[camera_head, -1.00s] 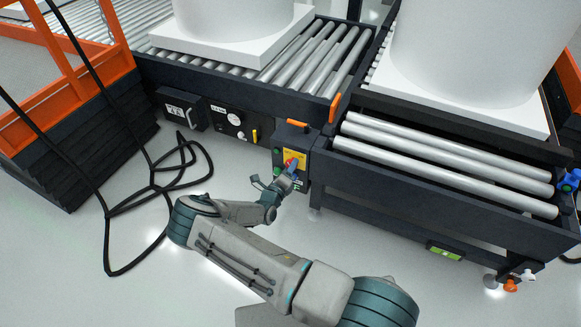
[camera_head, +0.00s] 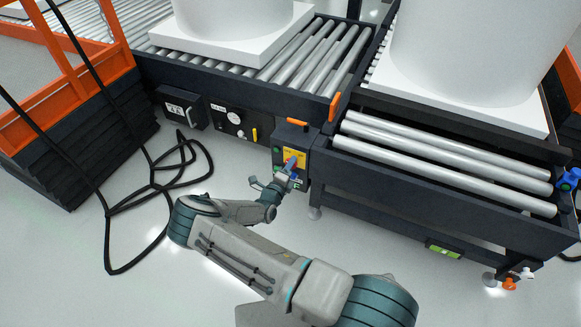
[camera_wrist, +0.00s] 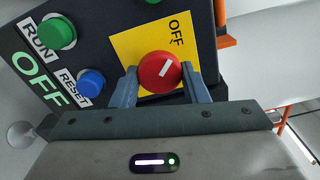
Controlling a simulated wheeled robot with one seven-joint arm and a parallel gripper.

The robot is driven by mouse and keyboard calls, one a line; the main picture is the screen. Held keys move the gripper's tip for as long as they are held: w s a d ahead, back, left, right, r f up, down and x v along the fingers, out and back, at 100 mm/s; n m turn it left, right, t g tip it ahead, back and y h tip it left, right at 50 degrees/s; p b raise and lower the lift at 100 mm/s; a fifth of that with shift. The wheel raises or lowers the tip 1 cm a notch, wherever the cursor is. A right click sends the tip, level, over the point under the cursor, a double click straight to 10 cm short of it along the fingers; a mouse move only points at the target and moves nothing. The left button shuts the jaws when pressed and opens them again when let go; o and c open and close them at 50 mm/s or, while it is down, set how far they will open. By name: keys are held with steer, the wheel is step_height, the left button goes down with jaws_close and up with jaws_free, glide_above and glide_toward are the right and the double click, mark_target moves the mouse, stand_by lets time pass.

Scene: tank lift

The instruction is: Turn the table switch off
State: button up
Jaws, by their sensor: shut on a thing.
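The table switch is a round red knob (camera_wrist: 152,74) with a short white mark, on a yellow plate (camera_wrist: 126,44) lettered OFF in the wrist view. The mark slants up and right, roughly toward the OFF lettering. My gripper (camera_wrist: 160,80) is shut on the knob, with one blue-grey finger on each side. In the head view my gripper (camera_head: 289,172) is at the front of the dark control box (camera_head: 297,136), and the knob is mostly hidden there.
A green RUN button (camera_wrist: 58,31) and a blue RESET button (camera_wrist: 91,82) are left of the knob. Roller tables (camera_head: 440,170) stand behind and right. Black cables (camera_head: 125,207) hang and lie on the floor at left. The front floor is mostly clear.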

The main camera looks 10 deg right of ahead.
steer(key=o, duration=1)
steer(key=shift+s+d, duration=0.15)
steer(key=shift+d, duration=0.15)
steer(key=shift+a, duration=0.15)
steer(key=p+v, duration=0.2)
steer(key=v, duration=1.1)
steer(key=shift+s+a+p, duration=0.3)
steer(key=shift+p, duration=0.05)
